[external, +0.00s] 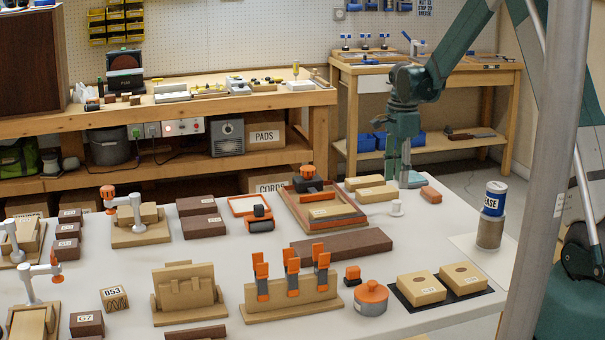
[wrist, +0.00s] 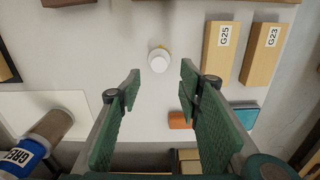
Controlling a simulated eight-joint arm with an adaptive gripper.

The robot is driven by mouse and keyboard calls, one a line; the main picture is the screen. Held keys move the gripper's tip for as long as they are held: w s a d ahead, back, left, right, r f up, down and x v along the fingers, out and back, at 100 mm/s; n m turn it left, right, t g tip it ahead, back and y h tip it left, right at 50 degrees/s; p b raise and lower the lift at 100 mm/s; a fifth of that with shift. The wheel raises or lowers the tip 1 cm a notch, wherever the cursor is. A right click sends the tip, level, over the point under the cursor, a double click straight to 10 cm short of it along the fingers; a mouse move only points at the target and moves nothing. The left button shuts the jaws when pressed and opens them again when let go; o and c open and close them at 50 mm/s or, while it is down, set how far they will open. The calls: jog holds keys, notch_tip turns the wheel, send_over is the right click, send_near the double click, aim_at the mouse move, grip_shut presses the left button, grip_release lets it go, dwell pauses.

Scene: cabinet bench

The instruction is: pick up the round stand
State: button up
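The round stand appears to be the small white round piece (external: 397,208) on the white bench top, in front of my gripper (external: 399,180) in the external view. In the wrist view the white piece (wrist: 159,61) shows from above, with a round top and a sliver of tan at its edge. My gripper (wrist: 160,84) has its green fingers spread wide apart with nothing between them. The white piece lies just beyond the fingertips in the wrist picture, roughly centred on the gap. The fingers appear above the bench, apart from the piece.
Tan blocks labelled G25 (wrist: 218,47) and G23 (wrist: 262,52) lie close by. A reddish-orange block (external: 430,194) and a teal block (wrist: 244,114) are also near. Bare bench surrounds the white piece.

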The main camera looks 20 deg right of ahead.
aim_at(397, 201)
jog(key=shift+f, duration=0.15)
jog(key=shift+f, duration=1.15)
jog(key=shift+f, duration=0.15)
jog(key=shift+s+f+b, duration=0.1)
jog(key=shift+f+b, duration=0.35)
jog(key=shift+f, duration=2)
jog(key=c, duration=0.8)
